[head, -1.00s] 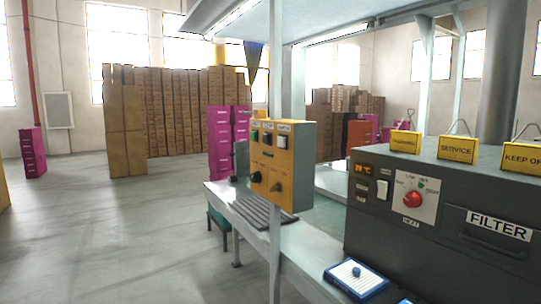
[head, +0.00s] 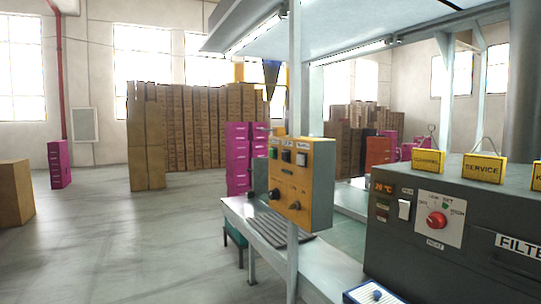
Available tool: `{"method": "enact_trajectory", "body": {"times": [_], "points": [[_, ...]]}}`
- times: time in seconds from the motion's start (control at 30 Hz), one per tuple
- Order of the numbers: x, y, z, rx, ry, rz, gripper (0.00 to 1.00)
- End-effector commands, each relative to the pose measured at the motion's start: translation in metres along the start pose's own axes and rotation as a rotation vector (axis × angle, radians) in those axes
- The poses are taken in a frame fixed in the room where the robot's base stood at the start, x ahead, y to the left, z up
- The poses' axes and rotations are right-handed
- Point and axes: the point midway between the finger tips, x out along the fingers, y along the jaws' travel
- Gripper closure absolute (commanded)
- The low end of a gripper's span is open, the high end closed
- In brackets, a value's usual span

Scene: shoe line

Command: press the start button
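A yellow control box (head: 308,183) with a grey side is fixed to a pale upright post in the head view, right of the middle. Its front has a green button (head: 273,153) at the upper left, a black button (head: 286,155) beside it and another switch (head: 301,159) to the right. Small labels sit above them, too small to read surely. Dark knobs are lower on the box. My gripper is not in view.
A workbench (head: 341,270) with a roller section runs below the box. A dark grey machine (head: 440,265) with a red knob (head: 436,220) stands at the right. Cardboard boxes (head: 147,137) and pink boxes (head: 59,164) stand behind. Open floor (head: 130,240) lies left.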

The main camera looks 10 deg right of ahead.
Motion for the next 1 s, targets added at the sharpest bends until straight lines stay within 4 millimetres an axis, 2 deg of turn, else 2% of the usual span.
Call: {"method": "enact_trajectory", "body": {"times": [0.03,0.37,1.0], "points": [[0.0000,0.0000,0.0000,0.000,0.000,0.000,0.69],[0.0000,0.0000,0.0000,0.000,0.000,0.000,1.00],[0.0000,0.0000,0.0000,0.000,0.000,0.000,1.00]]}}
